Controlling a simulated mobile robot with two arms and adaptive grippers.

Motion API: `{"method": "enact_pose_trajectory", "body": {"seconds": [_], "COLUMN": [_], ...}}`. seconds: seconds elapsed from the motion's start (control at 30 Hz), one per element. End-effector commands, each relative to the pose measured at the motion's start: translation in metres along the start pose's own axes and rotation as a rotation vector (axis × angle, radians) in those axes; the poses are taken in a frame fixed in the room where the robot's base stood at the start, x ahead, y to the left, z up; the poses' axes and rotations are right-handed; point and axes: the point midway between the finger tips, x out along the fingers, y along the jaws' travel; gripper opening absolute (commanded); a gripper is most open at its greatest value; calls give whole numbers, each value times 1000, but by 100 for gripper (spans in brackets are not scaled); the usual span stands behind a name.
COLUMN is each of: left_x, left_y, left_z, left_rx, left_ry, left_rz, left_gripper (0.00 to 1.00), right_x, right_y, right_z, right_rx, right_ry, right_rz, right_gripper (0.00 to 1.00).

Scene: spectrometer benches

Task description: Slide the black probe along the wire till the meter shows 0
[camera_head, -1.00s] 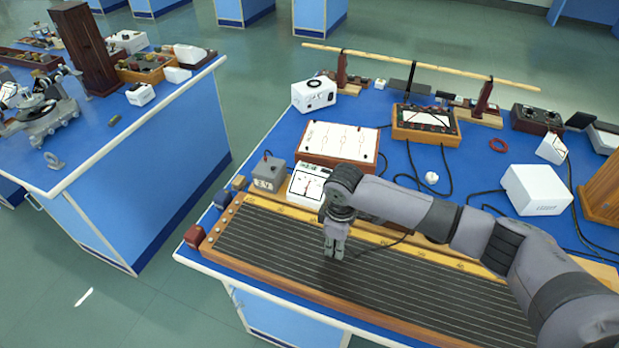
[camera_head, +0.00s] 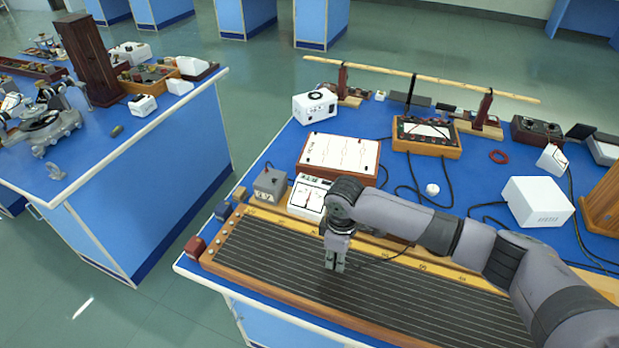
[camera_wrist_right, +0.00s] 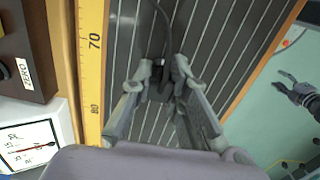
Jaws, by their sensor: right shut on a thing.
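My right gripper (camera_head: 336,264) is above the dark wire board (camera_head: 275,262), toward its left part in the head view. In the right wrist view the gripper (camera_wrist_right: 165,82) is shut on the small black probe (camera_wrist_right: 158,90), mostly hidden between the fingertips, with a black cable running up from it. Thin pale wires run along the board. Whether the probe touches a wire is unclear. The white meter (camera_head: 308,198) stands behind the board. Its dial (camera_wrist_right: 30,144) shows a red needle near mid-scale; the exact reading is unclear. A dark gripper, seemingly my left (camera_wrist_right: 297,92), shows fingers apart.
A yellow scale (camera_wrist_right: 92,60) runs beside the wires, with 70 and 80 readable. A grey box (camera_head: 270,184) stands left of the meter. Behind are a white panel (camera_head: 340,153) and a white box (camera_head: 537,200). Black cables lie on the blue bench.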

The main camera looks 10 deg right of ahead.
Motion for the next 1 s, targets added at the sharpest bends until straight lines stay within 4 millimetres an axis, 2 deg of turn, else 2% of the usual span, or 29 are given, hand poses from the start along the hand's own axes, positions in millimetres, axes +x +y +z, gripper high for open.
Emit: {"method": "enact_pose_trajectory", "body": {"seconds": [0.03, 0.67, 1.0], "left_x": [1, 0, -8], "left_y": [0, 0, 0], "left_z": [0, 0, -1], "left_rx": [0, 0, 0], "left_ry": [0, 0, 0], "left_rz": [0, 0, 0], "left_gripper": [41, 41, 41], "right_x": [7, 7, 4], "right_y": [-5, -5, -4], "right_z": [3, 3, 9], "right_rx": [-2, -2, -1], "right_ry": [-10, -11, -13], "right_rz": [-11, -10, -11], "right_gripper": [0, 0, 0]}}
